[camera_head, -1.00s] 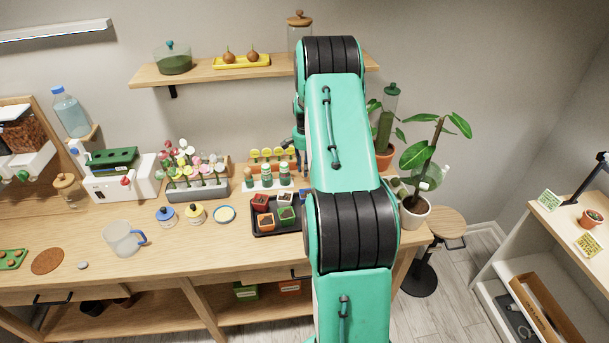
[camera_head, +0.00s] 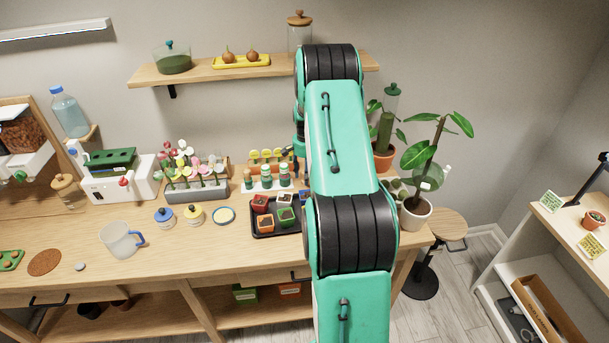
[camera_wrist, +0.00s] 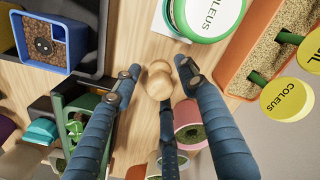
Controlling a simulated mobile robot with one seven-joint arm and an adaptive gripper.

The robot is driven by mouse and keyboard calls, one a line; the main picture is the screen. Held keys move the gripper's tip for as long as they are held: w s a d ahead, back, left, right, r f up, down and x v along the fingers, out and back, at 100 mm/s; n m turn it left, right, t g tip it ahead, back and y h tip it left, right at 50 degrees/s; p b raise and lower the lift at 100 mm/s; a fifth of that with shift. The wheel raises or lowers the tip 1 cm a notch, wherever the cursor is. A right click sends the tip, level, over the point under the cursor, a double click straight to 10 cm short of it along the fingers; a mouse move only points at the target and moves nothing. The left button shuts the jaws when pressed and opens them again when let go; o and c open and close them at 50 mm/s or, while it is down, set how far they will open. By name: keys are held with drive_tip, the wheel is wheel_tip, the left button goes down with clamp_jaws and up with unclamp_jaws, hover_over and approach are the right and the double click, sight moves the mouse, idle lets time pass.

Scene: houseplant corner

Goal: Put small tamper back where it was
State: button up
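A small turned wooden piece (camera_wrist: 160,80), which looks like the small tamper, shows in the middle of the wrist view. It lies between the fingertips of my gripper (camera_wrist: 161,72). The dark blue-grey fingers stand apart, with a narrow gap visible on either side of the wood. A dark jointed finger piece covers its lower end, so contact there is hidden. In the head view my arm hides most of the gripper, and I cannot make out the tamper.
A green-rimmed coleus jar (camera_wrist: 205,15) and an orange planter (camera_wrist: 262,50) with labels are close by. A pink pot (camera_wrist: 190,125) is beside the fingers. A black tray (camera_head: 262,232) holds small pots.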

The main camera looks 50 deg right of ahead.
drive_tip(key=shift+r+p, duration=0.75)
drive_tip(key=shift+r, duration=3.15)
